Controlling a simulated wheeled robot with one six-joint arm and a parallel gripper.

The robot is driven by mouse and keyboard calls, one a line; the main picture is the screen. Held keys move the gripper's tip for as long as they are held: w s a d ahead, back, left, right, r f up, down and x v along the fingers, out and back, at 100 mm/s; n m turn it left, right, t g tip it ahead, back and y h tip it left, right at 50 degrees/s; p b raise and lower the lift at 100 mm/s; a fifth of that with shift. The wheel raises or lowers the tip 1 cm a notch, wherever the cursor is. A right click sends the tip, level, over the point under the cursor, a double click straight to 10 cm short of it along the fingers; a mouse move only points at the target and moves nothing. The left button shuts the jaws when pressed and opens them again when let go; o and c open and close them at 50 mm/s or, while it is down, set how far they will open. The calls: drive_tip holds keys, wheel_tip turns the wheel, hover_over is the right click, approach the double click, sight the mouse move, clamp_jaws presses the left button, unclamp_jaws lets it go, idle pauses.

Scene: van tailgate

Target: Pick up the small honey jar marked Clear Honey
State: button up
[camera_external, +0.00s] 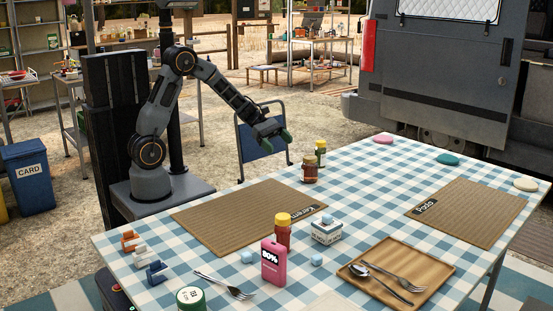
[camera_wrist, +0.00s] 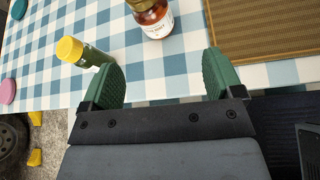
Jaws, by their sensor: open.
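A small amber jar with a white label (camera_wrist: 153,18) stands on the checked table in the wrist view, partly cut by the top edge. The label is too small to read, so I cannot confirm it says Clear Honey. In the external view a brown jar (camera_external: 310,171) stands at the table's far left edge. A green jar with a yellow cap (camera_wrist: 88,55) is close by, and also shows in the external view (camera_external: 320,156). My gripper (camera_wrist: 164,64) has its green fingers apart and empty. In the external view my gripper (camera_external: 281,134) is beyond the table's far edge, left of and above the jars.
A woven mat (camera_wrist: 265,30) lies right of the amber jar in the wrist view. Nearer the external camera are a yellow-capped red-brown bottle (camera_external: 283,236), a pink bottle (camera_external: 272,263), a small white box (camera_external: 326,232) and a wooden tray (camera_external: 430,271) with cutlery.

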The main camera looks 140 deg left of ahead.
sight(310, 157)
drive_tip(key=w+a+f, duration=0.1)
drive_tip(key=w, duration=0.3)
drive_tip(key=w+f+n+b, duration=0.1)
drive_tip(key=w, duration=0.4)
drive_tip(key=w+a+f+n, duration=0.1)
drive_tip(key=w, duration=0.3)
drive_tip(key=shift+w+a+t+y, duration=0.25)
drive_tip(key=shift+a+t+y, duration=0.05)
drive_tip(key=shift+t+y, duration=0.1)
drive_tip(key=shift+c, duration=0.5)
drive_tip(key=c, duration=1.1)
